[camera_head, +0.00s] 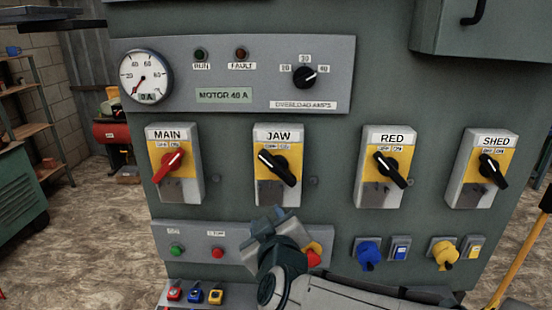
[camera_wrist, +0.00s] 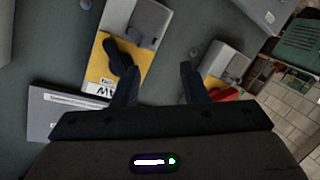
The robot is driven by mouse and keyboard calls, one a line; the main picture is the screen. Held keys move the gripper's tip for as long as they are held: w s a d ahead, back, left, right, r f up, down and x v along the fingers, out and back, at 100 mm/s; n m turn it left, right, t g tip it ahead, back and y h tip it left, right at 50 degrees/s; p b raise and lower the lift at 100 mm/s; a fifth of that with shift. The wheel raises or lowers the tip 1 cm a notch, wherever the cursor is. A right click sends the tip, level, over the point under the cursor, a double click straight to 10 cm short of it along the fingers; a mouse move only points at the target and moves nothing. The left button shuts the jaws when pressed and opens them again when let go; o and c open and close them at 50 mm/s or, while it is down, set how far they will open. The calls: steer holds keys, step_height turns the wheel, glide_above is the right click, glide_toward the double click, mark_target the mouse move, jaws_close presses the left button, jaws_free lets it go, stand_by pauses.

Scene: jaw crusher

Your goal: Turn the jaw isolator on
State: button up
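The jaw isolator (camera_head: 278,138) is a grey box with a yellow plate and a black rotary handle (camera_head: 276,167). The handle slants from upper left to lower right. In the wrist view the isolator (camera_wrist: 98,62) appears upside down, with its black handle (camera_wrist: 121,58) up and left of my fingers. My gripper (camera_head: 268,224) is just below the jaw isolator in the head view and hides part of the lower button panel. In the wrist view my gripper (camera_wrist: 159,82) has its two fingers spread with nothing between them. I see no contact with the handle.
The main isolator (camera_head: 173,134), with a red handle slanting the other way, is to the left. A button panel (camera_head: 195,236) and several padlocks are below.

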mark_target(276, 171)
step_height(276, 171, up, 5)
steer(key=s+d+t+h+p, duration=0.1)
steer(key=t+h+p, duration=0.1)
steer(key=t+h, duration=0.15)
steer(key=shift+g, duration=0.45)
steer(key=w, duration=0.4)
steer(key=w+p, duration=0.1)
steer(key=w, duration=0.8)
steer(key=shift+w+d+f+p, duration=0.1)
steer(key=shift+w+d+p, duration=0.15)
steer(key=shift+p, duration=0.15)
jaws_close()
